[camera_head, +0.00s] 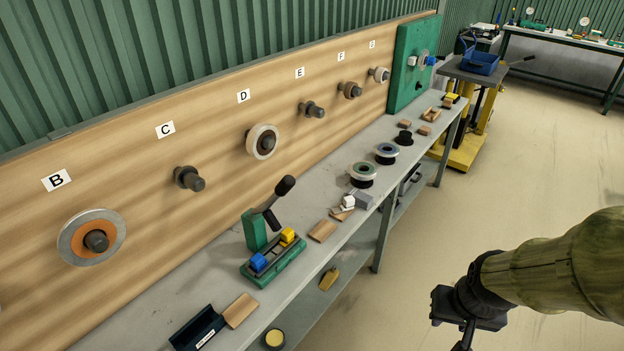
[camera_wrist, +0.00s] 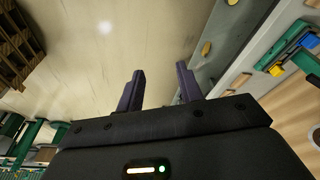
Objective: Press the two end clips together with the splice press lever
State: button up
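The splice press (camera_head: 274,259) is a green base on the bench with an upright green post at its back. Its lever (camera_head: 275,205) has a black handle and is raised, tilted up to the right. A blue clip (camera_head: 258,261) sits at the left end of the base and a yellow clip (camera_head: 287,235) at the right end, with a gap between them. The press also shows at the right edge of the wrist view (camera_wrist: 293,48). My gripper (camera_wrist: 160,85) is open and empty, over the floor in front of the bench, apart from the press.
The long grey bench (camera_head: 215,262) runs along a wooden pegboard with labelled pegs and coils. A dark tray (camera_head: 198,329), wooden blocks (camera_head: 322,231) and spools (camera_head: 363,173) stand beside the press. A yellow lift cart (camera_head: 462,145) is at the far end.

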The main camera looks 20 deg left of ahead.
jog(key=shift+o, duration=1.2)
jog(key=w+a+r+n+t+y+p, duration=0.2)
jog(key=w+a+r+n+y+p, duration=0.15)
jog(key=w+a+n+p, duration=0.7)
jog(key=w+a+r+n+y+p, duration=0.1)
jog(key=w+a+r+y+p, duration=0.3)
jog(key=a, duration=0.6)
jog(key=w+a+r+n+y+p, duration=0.2)
jog(key=w+a+r+y+p, duration=0.1)
jog(key=a, duration=0.6)
notch_tip(320, 180, up, 2)
jog(key=shift+w+a+r+y+p, duration=0.1)
jog(key=shift+w+a+y+p, duration=0.3)
jog(key=shift+w+p, duration=0.4)
